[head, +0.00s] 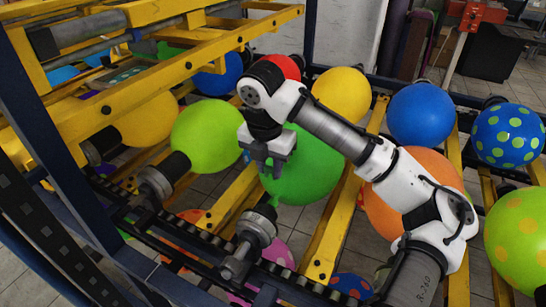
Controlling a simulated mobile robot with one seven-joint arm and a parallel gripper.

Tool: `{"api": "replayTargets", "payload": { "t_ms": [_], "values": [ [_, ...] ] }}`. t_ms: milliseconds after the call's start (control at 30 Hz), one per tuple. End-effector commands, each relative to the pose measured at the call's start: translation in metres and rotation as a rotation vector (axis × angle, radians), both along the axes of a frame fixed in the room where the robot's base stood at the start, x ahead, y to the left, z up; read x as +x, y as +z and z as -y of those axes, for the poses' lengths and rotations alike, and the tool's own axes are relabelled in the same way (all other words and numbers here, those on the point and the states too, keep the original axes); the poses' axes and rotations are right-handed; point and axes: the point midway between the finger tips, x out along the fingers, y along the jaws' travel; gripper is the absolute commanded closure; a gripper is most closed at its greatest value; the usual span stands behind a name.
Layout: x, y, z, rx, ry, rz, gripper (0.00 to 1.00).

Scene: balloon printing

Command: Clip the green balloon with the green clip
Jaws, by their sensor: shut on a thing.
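The green balloon (315,168) is darker green than its neighbours. It sits in the middle of the rack, partly behind my arm, and its neck tapers down to a metal nozzle (257,227). My gripper (269,172) points down at the balloon's left side, just above the neck. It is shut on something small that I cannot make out. I cannot tell whether the gripper touches the balloon. I cannot pick out the green clip in this view.
A lime balloon (207,137) on another nozzle is close on the left. An orange balloon (412,190) and a yellow balloon (342,95) are close to my arm. Yellow beams (332,230) and a dark toothed rail (195,238) run around the nozzles.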

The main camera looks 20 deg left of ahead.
Motion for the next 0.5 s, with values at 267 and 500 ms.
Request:
{"api": "replayTargets", "payload": {
  "t_ms": [267, 500],
  "values": [
    [0.004, -0.015, 0.001, -0.001, -0.001, 0.000, 0.89],
    [0.009, -0.029, 0.002, -0.002, -0.001, 0.000, 0.89]
  ]
}}
